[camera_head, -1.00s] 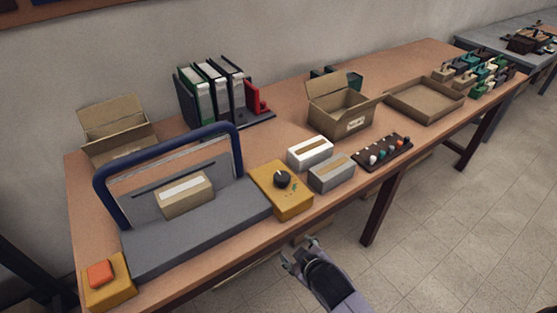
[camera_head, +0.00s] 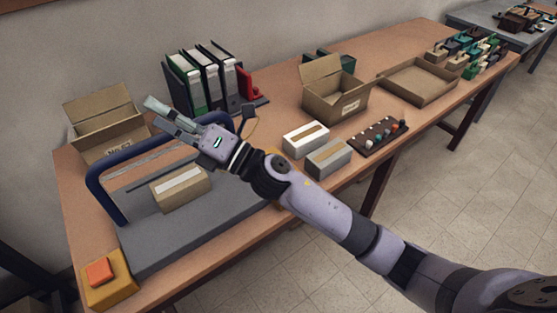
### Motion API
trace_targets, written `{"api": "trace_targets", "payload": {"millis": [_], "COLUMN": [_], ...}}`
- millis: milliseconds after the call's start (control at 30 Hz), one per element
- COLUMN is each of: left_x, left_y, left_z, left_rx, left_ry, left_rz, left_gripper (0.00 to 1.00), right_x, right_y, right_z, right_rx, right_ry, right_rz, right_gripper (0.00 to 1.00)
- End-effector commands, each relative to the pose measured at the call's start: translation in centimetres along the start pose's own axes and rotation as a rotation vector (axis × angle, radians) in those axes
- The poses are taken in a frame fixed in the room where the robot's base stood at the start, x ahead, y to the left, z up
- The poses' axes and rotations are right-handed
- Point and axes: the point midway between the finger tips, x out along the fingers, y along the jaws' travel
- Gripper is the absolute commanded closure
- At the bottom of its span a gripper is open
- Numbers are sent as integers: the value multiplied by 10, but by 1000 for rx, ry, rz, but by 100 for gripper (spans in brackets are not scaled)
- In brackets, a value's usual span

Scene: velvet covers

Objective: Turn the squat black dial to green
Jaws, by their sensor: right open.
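The squat black dial is hidden behind my right arm. Only a sliver of its yellow box (camera_head: 273,152) shows at the edge of the arm. My right gripper (camera_head: 158,111) is open with nothing between its fingers. In the picture it lies over the back of the blue-framed grey unit, up and left of the yellow box, with its fingers pointing left. Its height above the table is hard to tell. My left gripper is not in view.
A small carton (camera_head: 180,188) lies on the grey unit (camera_head: 190,236). An orange button box (camera_head: 106,279) stands front left. A white box (camera_head: 306,139), a grey box (camera_head: 328,158) and a dark knob strip (camera_head: 378,138) stand to the right. Binders (camera_head: 205,80) stand behind.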

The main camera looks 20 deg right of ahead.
Motion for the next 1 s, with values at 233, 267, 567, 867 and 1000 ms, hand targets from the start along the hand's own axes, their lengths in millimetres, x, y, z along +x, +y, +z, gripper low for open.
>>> {"api": "trace_targets", "payload": {"millis": [233, 267, 567, 867, 1000], "left_x": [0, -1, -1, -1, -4], "left_y": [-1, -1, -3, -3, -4], "left_z": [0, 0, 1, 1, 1], "left_rx": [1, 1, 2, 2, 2], "left_ry": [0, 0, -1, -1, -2], "left_rz": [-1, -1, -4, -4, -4], "left_gripper": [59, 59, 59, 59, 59], "right_x": [7, 0, -111, -171, -177], "right_y": [-4, -13, -101, -88, -95], "right_z": [-82, -84, 36, 146, 144], "right_rx": [-770, -851, -1357, -1320, -1311], "right_ry": [736, 832, 1828, 2284, 2298], "right_rz": [271, 291, 288, 154, 152], "right_gripper": [41, 41, 41, 41, 41]}}
